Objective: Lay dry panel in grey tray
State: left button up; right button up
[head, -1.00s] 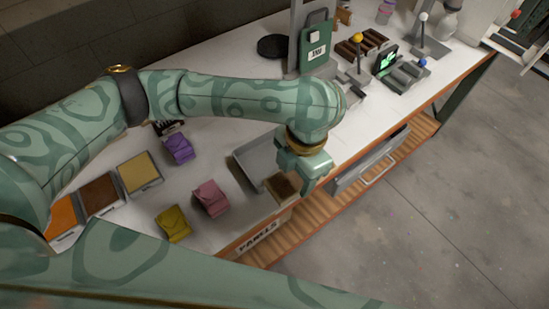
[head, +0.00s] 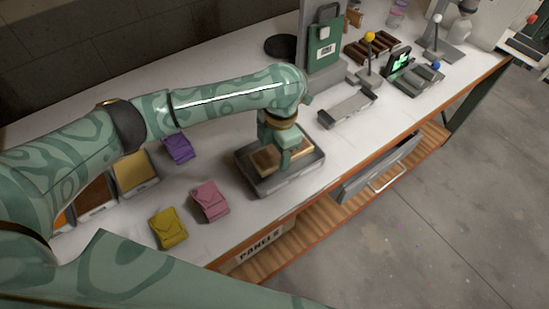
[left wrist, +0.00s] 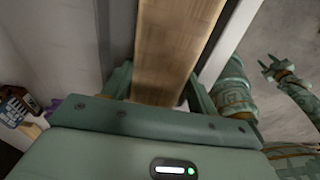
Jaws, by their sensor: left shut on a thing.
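The grey tray (head: 306,174) stands on the white bench near its front edge. My left gripper (head: 274,156) is over the tray, pointing down, and is shut on the panel (head: 263,160), a flat tan-brown board. The panel lies within the tray's outline; I cannot tell whether it touches the tray floor. In the left wrist view the panel (left wrist: 172,50) runs up from between the fingers, its wood-like grain clear. My right gripper (left wrist: 270,66) shows small at the right of the left wrist view, its fingers apart and empty.
Pink (head: 209,201), olive (head: 168,228) and purple (head: 179,149) pouches lie left of the tray. A yellow-filled box (head: 134,172) stands further left. A grey slotted fixture (head: 347,107) and a green-screened device (head: 397,61) stand to the right.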

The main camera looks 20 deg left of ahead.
aim_at(274, 159)
pick_arm(q)
jog(key=shift+w+a+f, duration=0.2)
jog(key=shift+w+f, duration=0.05)
jog(key=shift+f, duration=0.2)
jog(key=f+b, duration=0.2)
jog(key=f, duration=0.1)
jog(key=shift+w+a+f, duration=0.15)
jog(key=shift+w+f, duration=0.05)
jog(key=shift+f, duration=0.1)
jog(key=shift+r, duration=0.1)
jog(key=shift+f, duration=0.25)
jog(key=o, duration=1.1)
jog(key=shift+s+f, duration=0.15)
jog(key=shift+s, duration=0.05)
jog(key=r+p, duration=0.1)
jog(key=r, duration=0.3)
jog(key=r+p, duration=0.2)
jog(key=r, duration=0.2)
jog(key=w+r+p, duration=0.1)
jog(key=r, duration=0.3)
jog(key=shift+d+r, duration=0.35)
jog(key=shift+r, duration=0.05)
